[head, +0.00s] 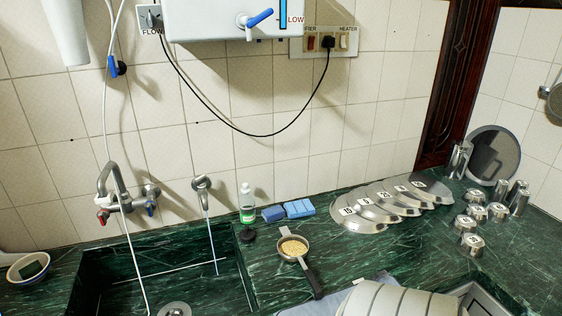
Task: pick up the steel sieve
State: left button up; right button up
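A large round sieve (493,155) with a grey mesh and a pale rim leans nearly upright against the tiled wall in the right back corner. A steel tumbler stands just left of it and several steel cups stand in front of it. A small round steel pan or strainer (292,247) with a black handle lies on the green counter near the middle. It holds yellowish grains, so I cannot see whether its bottom is mesh. Neither of my grippers is in view.
Several overlapping numbered steel lids (366,215) lie along the back. Several steel cups (472,244) stand at right. A bottle (247,203) and blue sponges (299,208) stand by the sink (87,277). A pale striped rounded object (395,302) is at the bottom edge.

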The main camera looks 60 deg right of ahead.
aim_at(290, 248)
jog(key=z, duration=1.95)
jog(key=i+j+z, duration=0.1)
jog(key=i+j, duration=0.35)
